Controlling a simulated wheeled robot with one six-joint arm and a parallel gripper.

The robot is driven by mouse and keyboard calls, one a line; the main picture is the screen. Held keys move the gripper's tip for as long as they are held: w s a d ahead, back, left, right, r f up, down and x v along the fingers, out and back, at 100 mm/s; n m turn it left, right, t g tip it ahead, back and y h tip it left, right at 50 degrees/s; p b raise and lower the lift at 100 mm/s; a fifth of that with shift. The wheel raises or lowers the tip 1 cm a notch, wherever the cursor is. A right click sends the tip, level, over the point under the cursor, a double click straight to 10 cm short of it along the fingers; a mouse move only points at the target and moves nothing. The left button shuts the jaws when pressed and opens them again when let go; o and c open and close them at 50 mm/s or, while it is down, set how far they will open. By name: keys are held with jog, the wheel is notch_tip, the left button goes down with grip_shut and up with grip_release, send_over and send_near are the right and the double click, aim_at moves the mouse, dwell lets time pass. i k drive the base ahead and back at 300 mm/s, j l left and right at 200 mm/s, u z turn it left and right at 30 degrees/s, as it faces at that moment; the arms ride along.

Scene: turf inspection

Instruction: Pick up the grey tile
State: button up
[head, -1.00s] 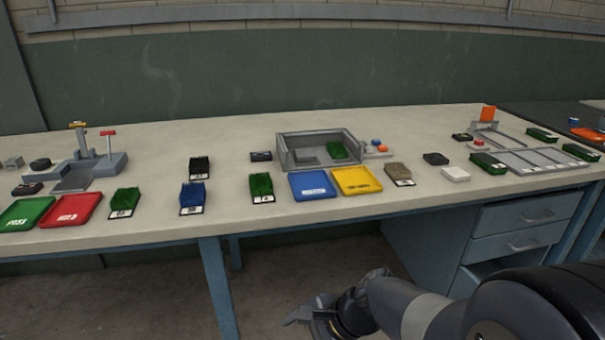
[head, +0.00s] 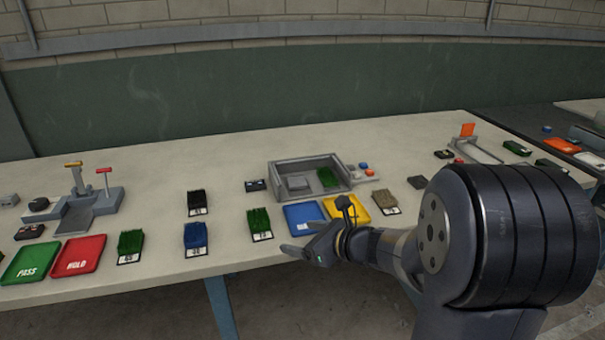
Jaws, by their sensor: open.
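No plainly grey turf tile stands out. The nearest match is a brownish-grey tile (head: 385,219) with a white label, right of the yellow tray and partly behind my arm. A flat grey square (head: 298,184) also lies inside the grey open-fronted box (head: 277,187); I cannot tell whether it is a tile or part of the box. My gripper (head: 302,251) is open and appears empty. It shows over the bench's front edge, in front of the blue tray and left of the brownish-grey tile, touching neither.
Blue (head: 303,217) and yellow (head: 360,207) trays lie behind my gripper. Green (head: 259,223), blue (head: 195,237) and black (head: 197,202) tiles stand to the left, with PASS (head: 32,262) and HOLD (head: 79,254) trays farther left. My arm hides the bench's right front.

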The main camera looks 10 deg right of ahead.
aim_at(299, 183)
jog(key=i+j+z, duration=0.2)
jog(key=j+z, duration=0.15)
jog(key=i+j+z, duration=0.1)
jog(key=j+z, duration=0.2)
jog(key=j, duration=0.2)
jog(key=i+j+z, duration=0.1)
jog(key=j+z, duration=0.55)
jog(key=j, duration=0.25)
